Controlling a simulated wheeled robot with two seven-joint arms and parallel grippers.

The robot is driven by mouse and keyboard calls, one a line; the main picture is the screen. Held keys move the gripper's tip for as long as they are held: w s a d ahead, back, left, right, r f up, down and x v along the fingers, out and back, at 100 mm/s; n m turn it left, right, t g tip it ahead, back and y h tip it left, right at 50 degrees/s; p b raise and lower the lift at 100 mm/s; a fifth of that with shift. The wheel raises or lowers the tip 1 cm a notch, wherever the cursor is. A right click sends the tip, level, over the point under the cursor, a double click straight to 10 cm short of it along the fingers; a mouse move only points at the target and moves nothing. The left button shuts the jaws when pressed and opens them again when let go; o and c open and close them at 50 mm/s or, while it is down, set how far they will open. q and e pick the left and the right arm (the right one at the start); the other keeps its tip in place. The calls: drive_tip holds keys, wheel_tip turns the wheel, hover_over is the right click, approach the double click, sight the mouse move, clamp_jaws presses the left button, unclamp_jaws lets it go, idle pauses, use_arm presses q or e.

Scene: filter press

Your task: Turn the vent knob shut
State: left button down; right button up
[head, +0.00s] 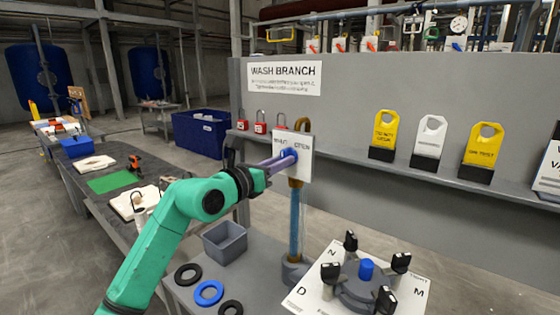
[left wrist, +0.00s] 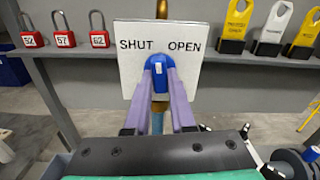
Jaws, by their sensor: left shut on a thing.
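The blue vent knob (left wrist: 159,62) sits in front of a white plate (left wrist: 130,75) lettered SHUT on the left and OPEN on the right. In the left wrist view its rounded top points up, between the two words, and a small white mark shows on its face. My left gripper (left wrist: 160,88) has its two purple fingers closed on the knob, one on each side. In the head view, my left gripper (head: 284,161) reaches the knob (head: 291,153) from the left and partly hides the plate (head: 306,150). My right gripper is out of view.
A brass-and-blue pipe (head: 295,220) stands below the plate. A grey shelf (head: 345,155) behind holds red padlocks (head: 260,127) and yellow and white tags (head: 430,138). On the bench are a grey bin (head: 225,242), rings (head: 208,293) and a white board with black clamps (head: 320,277).

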use_arm(q)
drive_tip(key=shift+r+n+p, duration=0.2)
drive_tip(key=shift+n+p, duration=0.75)
drive_tip(key=shift+n, duration=0.95)
drive_tip(key=shift+r+n+p, duration=0.15)
drive_tip(key=shift+n+p, duration=0.8)
drive_tip(key=shift+n, duration=0.95)
drive_tip(key=c, duration=0.9)
unclamp_jaws()
drive_tip(key=shift+o, duration=0.7)
drive_tip(key=shift+a+f, duration=0.1)
drive_tip(key=shift+f, duration=0.05)
drive_tip(key=shift+f, duration=0.1)
